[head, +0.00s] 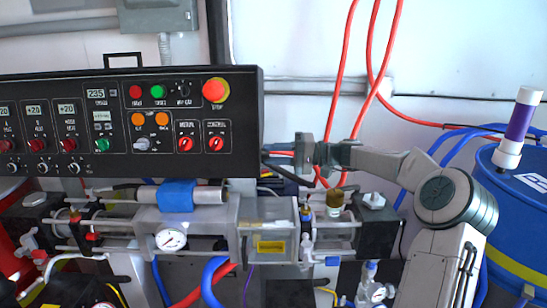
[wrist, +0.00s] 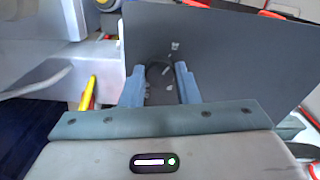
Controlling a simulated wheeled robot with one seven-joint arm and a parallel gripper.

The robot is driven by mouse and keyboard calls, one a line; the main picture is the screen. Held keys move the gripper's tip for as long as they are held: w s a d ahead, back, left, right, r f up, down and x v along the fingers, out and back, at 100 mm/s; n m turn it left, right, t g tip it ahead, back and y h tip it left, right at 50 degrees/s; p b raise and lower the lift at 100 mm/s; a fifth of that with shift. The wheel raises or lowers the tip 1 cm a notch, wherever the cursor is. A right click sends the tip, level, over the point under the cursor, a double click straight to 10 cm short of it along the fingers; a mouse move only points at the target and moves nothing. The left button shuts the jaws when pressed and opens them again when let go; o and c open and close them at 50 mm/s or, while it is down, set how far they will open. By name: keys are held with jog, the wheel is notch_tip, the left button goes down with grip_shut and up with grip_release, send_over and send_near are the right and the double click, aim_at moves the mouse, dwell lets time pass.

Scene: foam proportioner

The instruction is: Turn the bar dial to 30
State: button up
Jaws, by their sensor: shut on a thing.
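My gripper (head: 278,158) is at the right side of the black control panel (head: 250,120) in the head view, its fingers pointing left. In the wrist view the two grey-blue fingers (wrist: 160,88) reach a flat dark grey face and stand on either side of a dark rounded knob, which appears to be the bar dial (wrist: 159,74). The fingers are shut on it. Small pale marks (wrist: 174,46) show above it, too blurred to read. The head view does not show the dial, so its setting cannot be told.
Below the panel is metal pipework with a round gauge (head: 171,240) and a blue-wrapped cylinder (head: 177,195). Red hoses (head: 343,70) hang behind my arm. A blue drum (head: 525,215) stands at the right. In the wrist view a yellow part (wrist: 88,93) lies left of the fingers.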

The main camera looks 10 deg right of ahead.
jog(key=o, duration=1)
jog(key=shift+c, duration=0.2)
jog(key=s+d, duration=0.2)
jog(key=d, duration=1.1)
jog(key=shift+s+d, duration=0.3)
jog(key=shift+s, duration=0.05)
